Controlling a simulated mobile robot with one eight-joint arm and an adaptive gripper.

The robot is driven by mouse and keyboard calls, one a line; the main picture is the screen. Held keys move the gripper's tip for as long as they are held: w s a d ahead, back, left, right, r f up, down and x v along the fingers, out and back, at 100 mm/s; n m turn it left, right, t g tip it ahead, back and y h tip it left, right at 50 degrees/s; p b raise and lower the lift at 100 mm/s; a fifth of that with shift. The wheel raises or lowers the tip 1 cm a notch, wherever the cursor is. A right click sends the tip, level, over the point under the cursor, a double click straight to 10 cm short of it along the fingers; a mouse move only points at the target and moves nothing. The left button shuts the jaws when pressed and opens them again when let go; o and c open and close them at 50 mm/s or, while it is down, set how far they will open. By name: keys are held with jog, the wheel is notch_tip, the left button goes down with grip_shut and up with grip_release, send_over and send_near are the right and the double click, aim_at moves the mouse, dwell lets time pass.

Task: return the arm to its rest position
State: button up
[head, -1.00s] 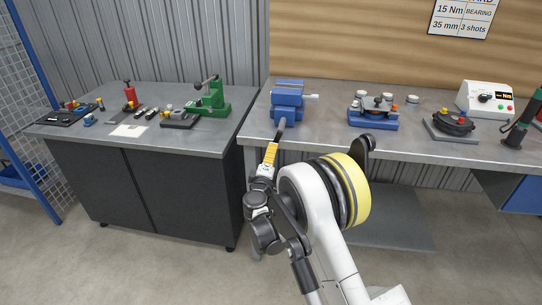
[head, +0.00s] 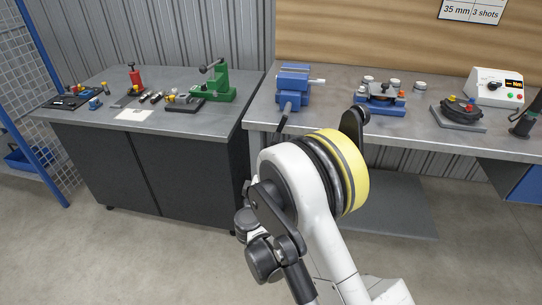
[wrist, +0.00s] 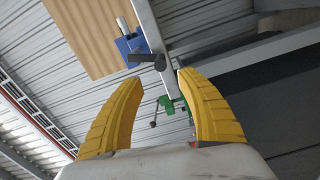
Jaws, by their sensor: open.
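My gripper (wrist: 160,78) shows in the wrist view with two yellow ribbed fingers spread apart, open, and nothing between them. In the head view my gripper is hidden behind my arm; the white link with the yellow-banded joint fills the lower middle. My arm is folded in front of the right bench's front edge. Past the fingertips, the wrist view shows the blue vise (wrist: 130,45) and part of the green press (wrist: 168,108), seen from low down and tilted.
The right bench (head: 340,125) carries the blue vise (head: 293,85), a blue fixture (head: 380,98), a dark round fixture (head: 459,111) and a white control box (head: 495,88). The left bench (head: 165,122) carries the green press (head: 216,82) and small parts. Open floor lies at lower left.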

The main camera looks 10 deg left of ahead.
dwell(0.4)
jog(key=d+r+m+g+h, duration=0.2)
jog(key=d+r+m, duration=0.15)
jog(key=d, duration=0.35)
jog(key=d+r+m+g+h, duration=0.1)
jog(key=d+r+m+g, duration=0.1)
jog(key=d+r, duration=0.45)
jog(key=s+d+r+m+g, duration=0.2)
jog(key=s+d+m+g, duration=0.15)
jog(key=s+d, duration=0.55)
jog(key=s+d+m+g+y, duration=0.1)
jog(key=s+d+m, duration=0.2)
jog(key=s, duration=0.8)
jog(key=s+d+f+m+g+y, duration=0.1)
jog(key=s+d, duration=0.4)
jog(key=s, duration=0.7)
jog(key=m+g+y, duration=0.1)
jog(key=m, duration=0.1)
jog(key=shift+d+f+m+y, duration=0.2)
jog(key=shift+d+m+y, duration=0.1)
jog(key=shift+m, duration=0.1)
jog(key=shift+w, duration=0.1)
